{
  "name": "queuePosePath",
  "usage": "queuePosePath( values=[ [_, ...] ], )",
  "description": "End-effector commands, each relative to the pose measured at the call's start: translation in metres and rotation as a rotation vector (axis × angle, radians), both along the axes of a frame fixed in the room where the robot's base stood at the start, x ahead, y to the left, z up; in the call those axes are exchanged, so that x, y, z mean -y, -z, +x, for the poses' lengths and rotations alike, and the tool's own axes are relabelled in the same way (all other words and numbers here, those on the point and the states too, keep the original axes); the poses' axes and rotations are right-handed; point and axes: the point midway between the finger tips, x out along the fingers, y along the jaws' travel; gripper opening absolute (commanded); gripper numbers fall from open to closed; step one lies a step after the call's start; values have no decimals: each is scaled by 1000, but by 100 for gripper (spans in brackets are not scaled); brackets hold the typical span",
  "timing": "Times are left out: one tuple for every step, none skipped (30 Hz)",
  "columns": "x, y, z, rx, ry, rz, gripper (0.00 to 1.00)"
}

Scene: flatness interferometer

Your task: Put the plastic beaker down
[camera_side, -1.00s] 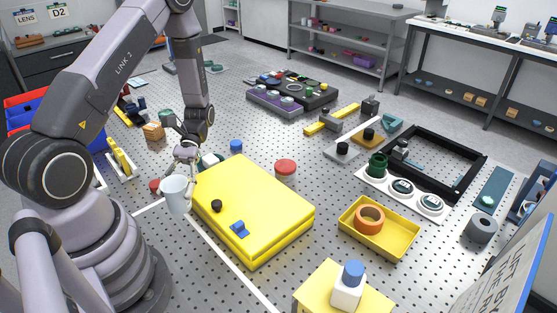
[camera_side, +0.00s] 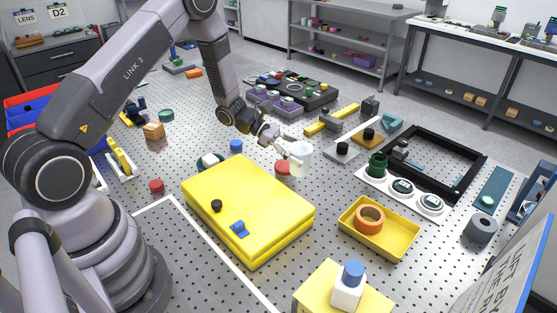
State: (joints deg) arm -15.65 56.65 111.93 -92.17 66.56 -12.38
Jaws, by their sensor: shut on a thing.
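The plastic beaker (camera_side: 301,157) is a pale, whitish cup near the middle of the view. My gripper (camera_side: 288,150) is shut on it from the left side. The beaker looks roughly upright and appears above the perforated table, behind the back right corner of the yellow case. It partly covers a red-lidded jar (camera_side: 283,168) behind or below it. The exact height of the beaker over the table cannot be told.
The large yellow case (camera_side: 250,205) lies in front of my gripper. A yellow tray (camera_side: 402,243) with an orange ring stands to the right. A white plate with round parts (camera_side: 401,187) and a black frame (camera_side: 465,178) lie farther right. Bare perforated table (camera_side: 325,195) shows between case and tray.

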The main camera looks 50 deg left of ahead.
Motion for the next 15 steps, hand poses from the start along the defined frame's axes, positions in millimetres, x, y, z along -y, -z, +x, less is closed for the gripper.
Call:
queuePosePath(
  values=[
    [2, 7, 13, 2, 3, 1, 34],
    [3, 11, 21, 3, 3, 1, 34],
    [5, 15, 31, 2, 4, 1, 34],
    [6, 19, 39, 3, 3, 1, 34],
    [7, 22, 47, 3, 3, 0, 34],
    [8, 29, 56, 1, 4, -1, 34],
    [8, 36, 60, -1, 3, 0, 34],
    [9, 43, 65, -1, 4, -1, 34],
    [10, 50, 71, -1, 4, -1, 34],
    [10, 55, 75, -1, 4, -1, 34],
    [11, 60, 80, 0, 3, 0, 34],
    [11, 65, 84, 0, 3, 0, 34],
    [11, 68, 87, 0, 3, 0, 34],
    [11, 71, 89, -1, 3, 0, 34],
    [12, 73, 92, 1, 4, 0, 34]
  ],
)
